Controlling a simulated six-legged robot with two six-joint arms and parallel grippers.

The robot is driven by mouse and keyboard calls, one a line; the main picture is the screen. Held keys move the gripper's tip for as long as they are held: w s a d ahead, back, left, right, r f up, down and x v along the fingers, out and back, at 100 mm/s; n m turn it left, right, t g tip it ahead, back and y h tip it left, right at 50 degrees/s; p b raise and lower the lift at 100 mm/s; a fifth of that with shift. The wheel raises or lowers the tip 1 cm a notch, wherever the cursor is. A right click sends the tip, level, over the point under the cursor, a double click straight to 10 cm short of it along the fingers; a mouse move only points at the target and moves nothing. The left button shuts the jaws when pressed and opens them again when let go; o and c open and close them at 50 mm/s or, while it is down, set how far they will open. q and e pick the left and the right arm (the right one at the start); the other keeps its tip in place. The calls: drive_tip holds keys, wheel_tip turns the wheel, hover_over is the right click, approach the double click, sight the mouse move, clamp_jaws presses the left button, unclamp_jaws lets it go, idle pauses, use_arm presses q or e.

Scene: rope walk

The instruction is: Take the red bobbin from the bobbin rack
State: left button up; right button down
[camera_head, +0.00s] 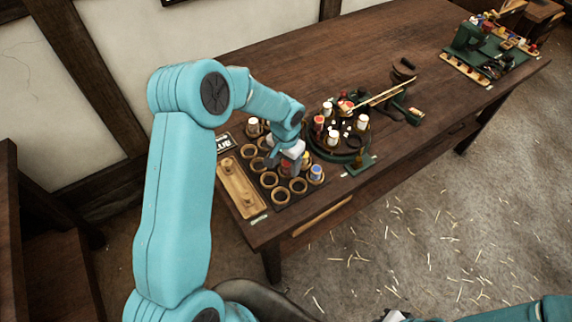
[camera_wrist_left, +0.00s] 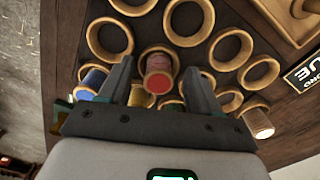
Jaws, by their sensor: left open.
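The bobbin rack (camera_head: 284,203) is a dark board with rows of wooden ring holders at the table's near left corner. In the left wrist view, the red bobbin (camera_wrist_left: 158,75) stands in a ring holder, its red end towards the camera. My left gripper (camera_head: 284,163) is over the rack; in its wrist view the open fingers (camera_wrist_left: 158,82) are on either side of the red bobbin, with no clear contact.
A blue bobbin (camera_head: 316,172) and a white bobbin (camera_head: 254,126) stand in other holders. Several holders are empty. A wooden tray (camera_head: 235,187) lies left of the rack. A round green stand (camera_head: 345,156) with bobbins is close on the right.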

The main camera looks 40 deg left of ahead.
use_arm(q)
drive_tip(key=shift+w+f, duration=0.2)
drive_tip(key=shift+f, duration=0.1)
drive_tip(key=shift+s+d+r, duration=0.1)
drive_tip(key=shift+s, duration=0.05)
drive_tip(key=c, duration=1.1)
